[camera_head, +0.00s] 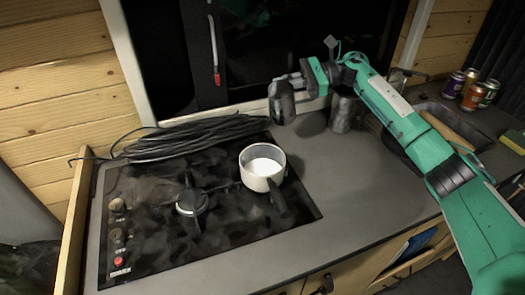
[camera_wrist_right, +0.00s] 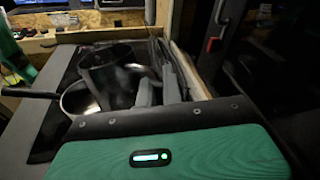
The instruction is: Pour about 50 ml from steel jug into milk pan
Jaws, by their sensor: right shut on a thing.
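The steel jug (camera_head: 282,104) is dark grey and hangs from my right gripper (camera_head: 290,82), above the counter behind and right of the pan. My right gripper is shut on it; the jug looks about upright. In the right wrist view the jug (camera_wrist_right: 108,78) is in front of the fingers, partly covering the pan. The milk pan (camera_head: 247,158) stands on the hob, pale, with white inside and a dark handle pointing toward the front right. It also shows in the wrist view (camera_wrist_right: 76,101). I cannot see the level in the jug. My left gripper is out of view.
A grey vessel (camera_head: 343,113) stands on the counter under my right forearm. A coiled black cable (camera_head: 190,138) lies along the hob's back edge. Several cans (camera_head: 472,90) stand beyond the sink at right. The counter (camera_head: 345,180) right of the hob is clear.

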